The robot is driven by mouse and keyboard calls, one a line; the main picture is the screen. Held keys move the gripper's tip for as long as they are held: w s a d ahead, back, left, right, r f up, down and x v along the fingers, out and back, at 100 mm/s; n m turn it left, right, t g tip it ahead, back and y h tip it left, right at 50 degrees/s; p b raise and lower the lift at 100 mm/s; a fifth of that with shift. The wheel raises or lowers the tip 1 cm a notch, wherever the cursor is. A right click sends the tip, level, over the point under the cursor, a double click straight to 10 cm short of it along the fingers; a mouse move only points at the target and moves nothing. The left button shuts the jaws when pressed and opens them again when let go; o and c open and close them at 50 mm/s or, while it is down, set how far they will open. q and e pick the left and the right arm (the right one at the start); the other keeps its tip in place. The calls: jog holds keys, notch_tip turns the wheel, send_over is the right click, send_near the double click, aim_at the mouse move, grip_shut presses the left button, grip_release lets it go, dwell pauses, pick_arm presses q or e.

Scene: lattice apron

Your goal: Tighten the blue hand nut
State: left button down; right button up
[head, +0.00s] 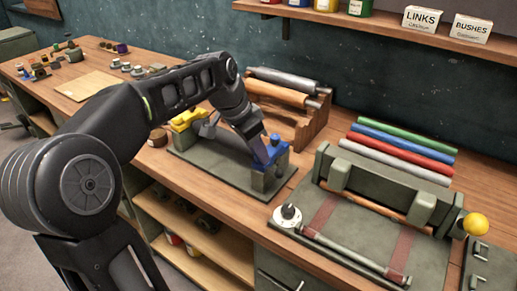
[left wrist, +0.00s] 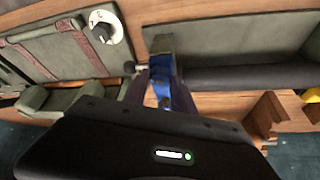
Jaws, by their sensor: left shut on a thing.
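The blue hand nut (head: 274,142) sits on top of a grey-green block at the right end of a flat fixture plate (head: 230,174). My left gripper (head: 263,160) reaches down to it from the left, and its fingers are closed at the nut. In the left wrist view the blue nut (left wrist: 162,90) shows between the dark fingers of my left gripper (left wrist: 158,94), partly hidden by them and the gripper body. A yellow part (head: 188,118) sits at the other end of the fixture. My right gripper is not in view.
A green clamp fixture with a white dial (head: 288,215) and a yellow knob (head: 475,224) stands to the right. Several coloured rods (head: 400,142) lie behind it. A rack with rollers (head: 277,93) stands behind the nut. Small parts and a board (head: 88,86) lie at the left.

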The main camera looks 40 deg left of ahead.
pick_arm(q)
jog(key=m+h, duration=0.1)
jog(key=m, duration=0.3)
jog(key=shift+w+a+g, duration=0.1)
jog(key=shift+a+g, duration=0.05)
jog(key=shift+g, duration=0.25)
jog(key=c, duration=1)
grip_release()
jog(key=shift+c, duration=0.2)
jog(key=shift+a+r, duration=0.15)
jog(key=shift+r, duration=0.35)
jog(key=p+v, duration=0.1)
jog(key=v, duration=0.5)
jog(key=shift+s+a+r+p, duration=0.2)
jog(key=shift+s+r+p, duration=0.1)
jog(key=shift+p, duration=0.1)
